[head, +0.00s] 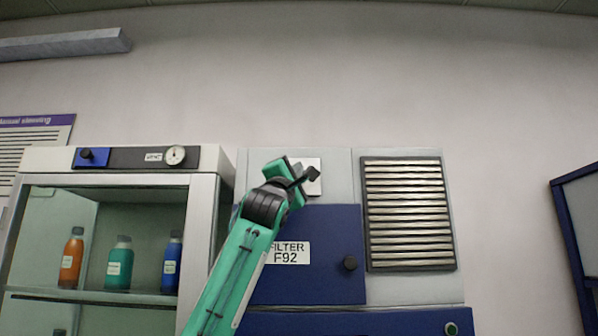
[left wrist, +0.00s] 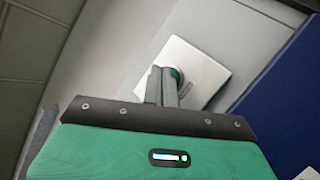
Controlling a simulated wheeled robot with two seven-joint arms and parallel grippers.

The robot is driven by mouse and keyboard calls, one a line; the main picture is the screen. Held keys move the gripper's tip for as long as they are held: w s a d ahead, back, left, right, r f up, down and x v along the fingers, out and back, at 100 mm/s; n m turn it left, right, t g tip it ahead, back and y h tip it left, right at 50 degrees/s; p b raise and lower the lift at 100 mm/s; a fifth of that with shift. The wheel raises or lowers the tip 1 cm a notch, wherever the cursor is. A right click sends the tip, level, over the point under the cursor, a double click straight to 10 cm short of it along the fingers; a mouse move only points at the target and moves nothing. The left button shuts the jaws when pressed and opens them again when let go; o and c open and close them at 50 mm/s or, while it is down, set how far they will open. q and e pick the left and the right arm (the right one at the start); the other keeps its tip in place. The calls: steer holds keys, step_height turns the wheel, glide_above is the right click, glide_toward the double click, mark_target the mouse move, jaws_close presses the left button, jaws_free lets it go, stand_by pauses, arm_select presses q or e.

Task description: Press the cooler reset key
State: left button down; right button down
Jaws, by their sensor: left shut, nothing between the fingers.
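A white square plate (head: 314,187) is set on the grey upper panel of the filter cabinet. In the left wrist view the plate (left wrist: 208,72) carries a small round dark-green key (left wrist: 179,75), partly hidden behind my fingers. My left gripper (head: 311,175) is shut and empty, with its fingertips in front of the plate. In the left wrist view the fingers (left wrist: 162,80) overlap the key's edge; I cannot tell whether they touch it. My right gripper is not in view.
A blue door (head: 330,225) with a black knob (head: 349,263) lies below the plate. A louvred vent (head: 410,215) is to the right. A glass-fronted cabinet (head: 205,240) with bottles stands left. The wall above is clear.

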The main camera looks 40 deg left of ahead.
arm_select(q)
steer(key=shift+w+a, duration=0.2)
steer(key=shift+w, duration=0.1)
stand_by(0.7)
steer(key=shift+s+d, duration=0.1)
steer(key=shift+s, duration=0.05)
steer(key=shift+s+d+b, duration=0.35)
steer(key=shift+s+b, duration=0.05)
steer(key=shift+s, duration=0.1)
stand_by(0.3)
steer(key=s+d+b, duration=0.1)
steer(key=s+b, duration=0.1)
steer(key=s+d+b, duration=0.1)
steer(key=s, duration=0.1)
steer(key=shift+s+d, duration=0.1)
steer(key=shift+d, duration=0.25)
